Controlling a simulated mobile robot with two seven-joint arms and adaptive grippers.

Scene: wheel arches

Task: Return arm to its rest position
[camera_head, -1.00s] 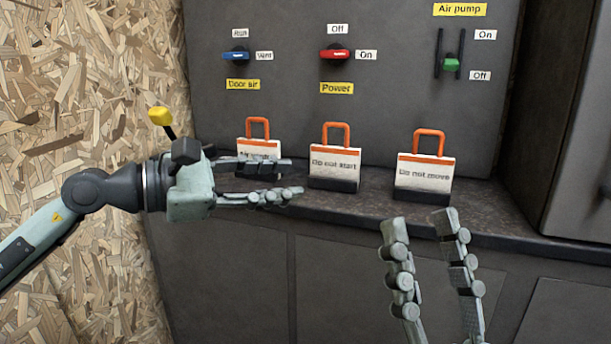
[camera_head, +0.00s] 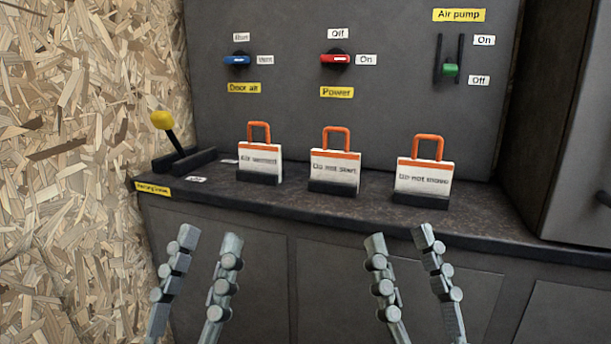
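My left gripper (camera_head: 207,239) is open and empty, low in the head view at the left, in front of the cabinet and below the ledge. My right gripper (camera_head: 399,236) is also open and empty, to its right at about the same height. Both have their fingers pointing up and touch nothing. The arm links behind the fingers are out of view.
A ledge (camera_head: 360,212) holds three orange-shackled tags: left (camera_head: 260,160), "Do not start" (camera_head: 335,170) and "Do not move" (camera_head: 423,176). A yellow-knobbed lever (camera_head: 162,120) stands left. Blue (camera_head: 238,60), red (camera_head: 336,59) and green (camera_head: 450,70) controls sit on the panel.

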